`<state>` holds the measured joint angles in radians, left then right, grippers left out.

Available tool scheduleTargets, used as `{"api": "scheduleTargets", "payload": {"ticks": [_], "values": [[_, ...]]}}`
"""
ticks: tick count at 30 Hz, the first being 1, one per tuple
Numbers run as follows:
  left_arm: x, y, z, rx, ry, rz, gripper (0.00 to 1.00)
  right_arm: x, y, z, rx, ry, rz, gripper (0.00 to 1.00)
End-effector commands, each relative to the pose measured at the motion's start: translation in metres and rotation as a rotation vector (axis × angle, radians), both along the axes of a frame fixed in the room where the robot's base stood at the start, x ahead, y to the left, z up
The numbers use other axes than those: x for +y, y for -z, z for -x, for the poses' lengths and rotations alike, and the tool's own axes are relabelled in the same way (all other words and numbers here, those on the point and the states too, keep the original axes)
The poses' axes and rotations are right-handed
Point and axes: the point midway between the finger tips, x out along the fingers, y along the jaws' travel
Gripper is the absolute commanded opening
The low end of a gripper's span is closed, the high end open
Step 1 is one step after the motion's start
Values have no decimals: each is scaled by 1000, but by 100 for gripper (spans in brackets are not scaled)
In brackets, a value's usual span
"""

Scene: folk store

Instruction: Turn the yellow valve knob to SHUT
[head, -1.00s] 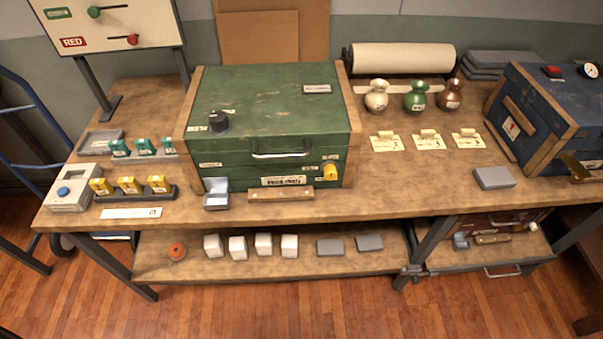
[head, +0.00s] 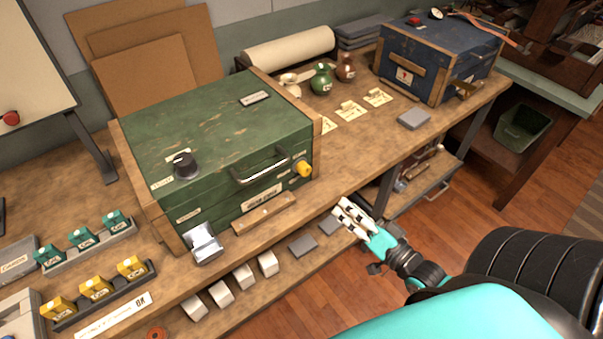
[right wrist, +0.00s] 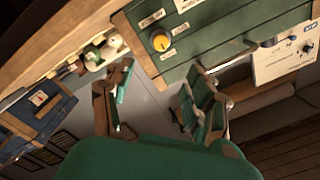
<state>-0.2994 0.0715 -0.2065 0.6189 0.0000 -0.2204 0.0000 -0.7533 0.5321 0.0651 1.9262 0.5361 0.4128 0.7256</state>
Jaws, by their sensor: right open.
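The yellow valve knob (head: 304,169) sits on the front face of the green wooden box (head: 225,125), near its right end. It also shows in the right wrist view (right wrist: 160,41), with small labels around it too small to read. My right gripper (head: 350,216) is in front of the bench, below and to the right of the knob, apart from it. In the right wrist view my right gripper (right wrist: 158,95) has its fingers spread wide with nothing between them. My left gripper is not in view.
A metal handle (head: 262,170) and a wooden strip (head: 264,214) are left of the knob. A grey block (head: 414,118) lies on the bench to the right. A blue box (head: 440,60) stands farther right. The bench top just right of the knob is clear.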

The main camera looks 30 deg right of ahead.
Motion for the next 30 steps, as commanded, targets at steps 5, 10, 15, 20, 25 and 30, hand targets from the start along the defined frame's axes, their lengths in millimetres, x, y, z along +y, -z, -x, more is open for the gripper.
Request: {"api": "scheduleTargets", "payload": {"ticks": [5,10,15,20,25,30], "values": [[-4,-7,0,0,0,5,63,4,-4,-39,-6,1,0,55],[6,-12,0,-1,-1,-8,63,8,-3,-75,-3,1,2,55],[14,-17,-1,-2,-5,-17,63,12,-2,-110,-2,1,2,55],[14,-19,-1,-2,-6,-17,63,15,-1,-135,1,1,1,55],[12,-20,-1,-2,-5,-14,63,16,0,-148,1,1,2,55],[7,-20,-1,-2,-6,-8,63,17,0,-151,3,0,2,55]]}}
